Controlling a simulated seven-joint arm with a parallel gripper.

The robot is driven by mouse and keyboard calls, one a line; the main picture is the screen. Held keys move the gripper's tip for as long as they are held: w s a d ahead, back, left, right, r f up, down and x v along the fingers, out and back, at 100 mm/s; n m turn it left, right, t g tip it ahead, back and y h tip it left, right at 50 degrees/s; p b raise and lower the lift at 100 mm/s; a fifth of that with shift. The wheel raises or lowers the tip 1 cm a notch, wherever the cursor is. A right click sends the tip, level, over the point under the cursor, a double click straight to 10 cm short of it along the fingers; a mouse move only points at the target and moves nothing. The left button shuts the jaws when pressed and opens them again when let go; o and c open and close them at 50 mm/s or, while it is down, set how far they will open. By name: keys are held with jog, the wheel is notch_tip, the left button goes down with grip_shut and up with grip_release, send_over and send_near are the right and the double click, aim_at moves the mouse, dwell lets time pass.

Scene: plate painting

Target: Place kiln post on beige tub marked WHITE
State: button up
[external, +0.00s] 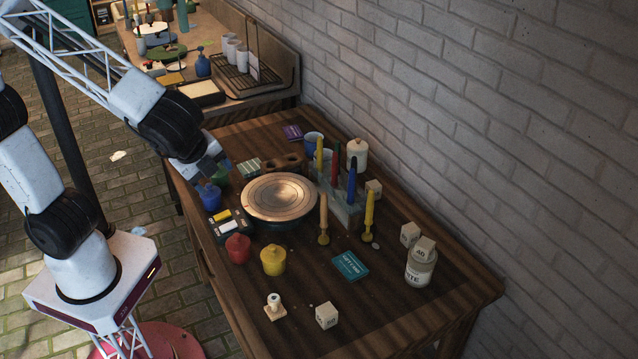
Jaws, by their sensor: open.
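The beige tub marked WHITE (418,275) stands upright near the right end of the table, with the end of its lettering showing. A pale marked block (424,248), which looks like a kiln post, rests tilted on its top. Similar pale blocks sit on the table: one beside the tub (409,234), one near the front edge (326,316) and one behind the brushes (374,188). My gripper (217,168) is open above the table's far left part, near the blue tub, well away from the WHITE tub. Nothing shows between its fingers.
A round banding wheel (279,198) sits mid-table. Red (237,249) and yellow (272,261) tubs, a blue tub (210,197) and a teal card (350,265) lie around. The front right of the table is mostly clear.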

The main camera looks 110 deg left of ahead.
jog(key=s+d+n+h, duration=0.2)
jog(key=s+d+n, duration=0.1)
jog(key=s, duration=0.6)
jog(key=s+d+n+t+h, duration=0.1)
jog(key=s+d+n+h, duration=0.1)
jog(key=s, duration=0.7)
jog(key=shift+s+d+f+n+h, duration=0.25)
jog(key=shift+d+f+n+h, duration=0.3)
jog(key=shift+d, duration=0.3)
